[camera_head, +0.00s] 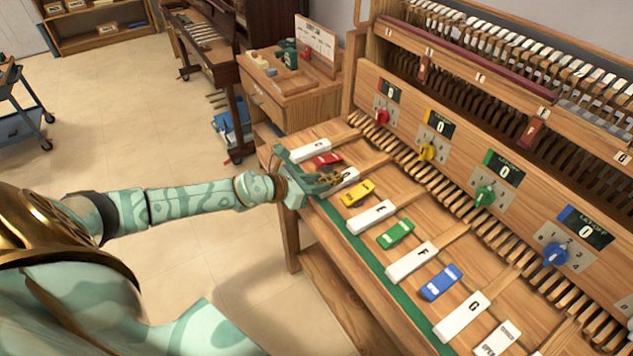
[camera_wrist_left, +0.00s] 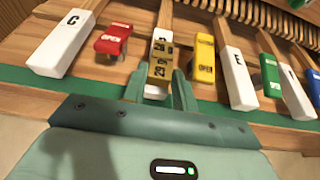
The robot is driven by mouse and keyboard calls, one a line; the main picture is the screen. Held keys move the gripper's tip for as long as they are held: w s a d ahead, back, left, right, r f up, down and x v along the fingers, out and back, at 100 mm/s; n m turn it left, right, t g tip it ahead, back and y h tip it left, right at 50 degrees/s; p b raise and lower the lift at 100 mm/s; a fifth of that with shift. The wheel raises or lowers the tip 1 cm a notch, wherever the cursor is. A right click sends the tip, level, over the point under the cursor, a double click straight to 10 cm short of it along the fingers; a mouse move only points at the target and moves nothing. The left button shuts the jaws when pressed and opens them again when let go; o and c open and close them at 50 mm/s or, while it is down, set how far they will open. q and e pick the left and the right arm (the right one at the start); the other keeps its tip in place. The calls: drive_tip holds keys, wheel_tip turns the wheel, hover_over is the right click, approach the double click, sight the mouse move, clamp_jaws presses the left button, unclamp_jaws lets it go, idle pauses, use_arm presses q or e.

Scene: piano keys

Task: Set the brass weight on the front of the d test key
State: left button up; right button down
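The brass weight (camera_wrist_left: 160,66) is a small stepped gold block with dark figures. It sits between the two fingertips of my left gripper (camera_wrist_left: 161,78), whose fingers are close against its sides. In the head view, my left gripper (camera_head: 318,181) reaches in at the front of the white D key (camera_head: 347,178), with the brass weight (camera_head: 333,178) at its tips. In the wrist view, weight and fingers cover most of that key, and its white front (camera_wrist_left: 155,92) shows below the weight. I cannot tell whether the weight touches the key. My right gripper is not in view.
A red block (camera_head: 327,160) and a yellow block (camera_head: 357,192) flank the D key. White C (camera_head: 305,151) and E (camera_head: 371,217) keys lie further out, with green and blue blocks beyond. A green strip (camera_head: 373,263) edges the bench. Coloured knobs stand behind.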

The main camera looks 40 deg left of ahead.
use_arm(q)
drive_tip(key=o, duration=0.4)
drive_tip(key=v, duration=1.6)
drive_tip(key=shift+s+a, duration=0.15)
